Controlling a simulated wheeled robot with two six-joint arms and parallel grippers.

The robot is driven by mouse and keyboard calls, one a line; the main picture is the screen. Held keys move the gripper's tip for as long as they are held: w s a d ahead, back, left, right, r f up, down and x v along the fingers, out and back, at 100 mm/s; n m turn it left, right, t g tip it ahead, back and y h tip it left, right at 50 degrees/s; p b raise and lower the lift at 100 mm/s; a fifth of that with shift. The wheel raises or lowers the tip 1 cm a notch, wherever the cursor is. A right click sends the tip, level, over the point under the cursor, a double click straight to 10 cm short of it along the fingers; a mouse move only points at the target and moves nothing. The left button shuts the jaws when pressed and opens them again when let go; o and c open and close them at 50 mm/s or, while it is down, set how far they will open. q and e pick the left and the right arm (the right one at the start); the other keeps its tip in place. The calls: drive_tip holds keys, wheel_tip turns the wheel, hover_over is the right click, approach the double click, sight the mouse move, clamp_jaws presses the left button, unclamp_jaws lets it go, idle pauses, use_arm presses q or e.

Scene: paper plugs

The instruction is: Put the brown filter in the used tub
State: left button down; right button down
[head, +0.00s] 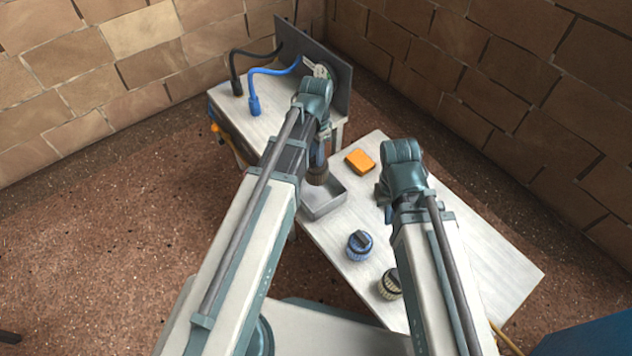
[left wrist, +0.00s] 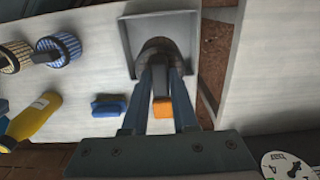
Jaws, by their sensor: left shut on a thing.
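The brown filter (left wrist: 155,49) is between the fingers of my left gripper (left wrist: 158,70), which is shut on it. In the head view the brown filter (head: 317,179) hangs below the left gripper (head: 318,160), over the back part of the grey, square, open tub (head: 324,209). The left wrist view also shows it in front of the tub (left wrist: 190,30), overlapping its lower edge. I cannot tell whether it touches the tub. My right gripper (head: 384,193) is over the table right of the tub; its fingers are not clear.
A blue filter (head: 359,245) and a tan filter (head: 389,284) stand on the white table (head: 490,265). An orange block (head: 360,161) lies behind the tub. The left wrist view shows a blue block (left wrist: 108,106) and a yellow bottle (left wrist: 36,118). A bench (head: 235,105) with hoses adjoins.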

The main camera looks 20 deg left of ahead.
use_arm(q)
drive_tip(key=shift+f+b, duration=3.7)
drive_tip(key=shift+f, duration=0.55)
drive_tip(key=shift+f, duration=0.15)
drive_tip(key=c, duration=0.7)
unclamp_jaws()
wheel_tip(320, 180, up, 12)
drive_tip(key=p, duration=1.2)
drive_tip(key=shift+r, duration=0.2)
